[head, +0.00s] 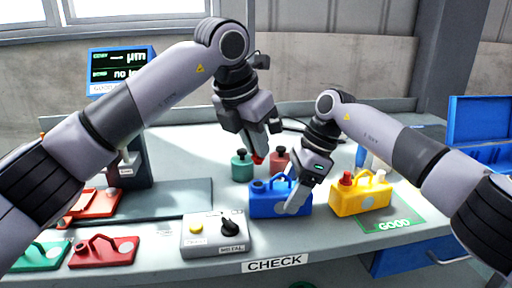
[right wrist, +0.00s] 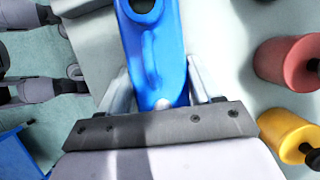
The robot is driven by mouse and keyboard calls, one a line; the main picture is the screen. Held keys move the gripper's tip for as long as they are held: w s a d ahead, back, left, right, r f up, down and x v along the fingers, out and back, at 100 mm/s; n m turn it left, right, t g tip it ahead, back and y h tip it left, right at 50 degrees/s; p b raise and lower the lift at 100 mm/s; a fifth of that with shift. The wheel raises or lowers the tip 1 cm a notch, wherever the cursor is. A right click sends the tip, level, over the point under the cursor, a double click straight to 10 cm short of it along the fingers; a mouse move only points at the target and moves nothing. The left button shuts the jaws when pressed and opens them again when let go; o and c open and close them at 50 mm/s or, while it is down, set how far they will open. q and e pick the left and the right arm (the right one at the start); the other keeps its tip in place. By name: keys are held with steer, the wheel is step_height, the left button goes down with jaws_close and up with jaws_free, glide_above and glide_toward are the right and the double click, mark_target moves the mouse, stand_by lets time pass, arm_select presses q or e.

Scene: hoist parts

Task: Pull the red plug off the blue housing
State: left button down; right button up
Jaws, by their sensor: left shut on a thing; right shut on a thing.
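The blue housing (head: 268,207) stands on the bench near its front edge, upright, with an open round socket at its left end. In the right wrist view the blue housing (right wrist: 158,62) lies between the fingers, its dark socket at the top edge. My right gripper (head: 297,200) is shut on the housing's right part; its fingers (right wrist: 160,92) flank the body. The red plug (head: 258,160) is in my left gripper (head: 262,148), which is shut on it above and behind the socket. The plug is clear of the housing, and mostly hidden by the fingers.
A control box (head: 215,237) is front left. Red (head: 103,252) and green (head: 40,257) housings lie further left. Green (head: 242,168) and red (head: 280,161) cylinders stand behind.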

steer(key=shift+r, duration=0.1)
steer(key=o, duration=1.5)
steer(key=shift+o, duration=0.2)
steer(key=v, duration=1.2)
steer(key=shift+a, duration=0.1)
